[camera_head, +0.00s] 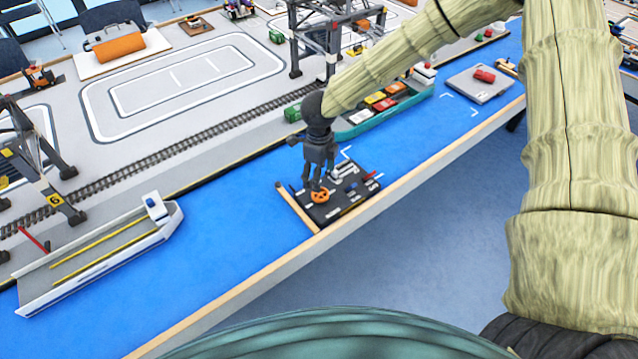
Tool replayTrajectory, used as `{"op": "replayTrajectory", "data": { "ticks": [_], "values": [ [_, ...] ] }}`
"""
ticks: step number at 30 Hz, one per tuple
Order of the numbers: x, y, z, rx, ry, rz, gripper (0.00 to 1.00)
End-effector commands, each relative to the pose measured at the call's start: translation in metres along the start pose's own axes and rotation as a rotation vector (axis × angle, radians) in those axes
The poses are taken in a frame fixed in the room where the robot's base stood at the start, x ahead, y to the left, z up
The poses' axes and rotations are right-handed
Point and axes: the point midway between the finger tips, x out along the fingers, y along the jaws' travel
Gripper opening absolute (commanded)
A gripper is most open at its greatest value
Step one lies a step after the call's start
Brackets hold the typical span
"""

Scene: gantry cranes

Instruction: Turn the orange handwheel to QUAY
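The orange handwheel (319,196) sits on the dark control panel (345,205) near the table's front edge. My gripper (318,185) points down right above the handwheel, with its fingers at or very near the wheel's far side. I cannot tell whether the fingers touch the wheel or how far apart they are. The panel also carries small levers and white labels, too small to read, so the QUAY mark cannot be made out.
A teal ship with coloured containers (385,105) lies behind the panel. An empty grey barge (100,250) is at left. A gantry crane (325,40) stands behind my arm. A grey platform with a red block (480,85) is at right. Blue surface (235,235) left of the panel is clear.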

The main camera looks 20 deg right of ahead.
Motion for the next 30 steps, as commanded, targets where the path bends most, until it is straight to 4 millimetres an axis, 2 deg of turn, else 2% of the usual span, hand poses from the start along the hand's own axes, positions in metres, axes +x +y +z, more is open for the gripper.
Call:
{"op": "replayTrajectory", "data": {
  "ticks": [3,10,30],
  "values": [
    [-0.020,-0.001,0.001,0.001,-0.002,-0.001,0.69],
    [-0.040,0.000,0.000,0.001,0.000,0.000,0.69],
    [-0.044,0.000,0.000,0.001,0.000,0.000,0.69]
  ]
}}
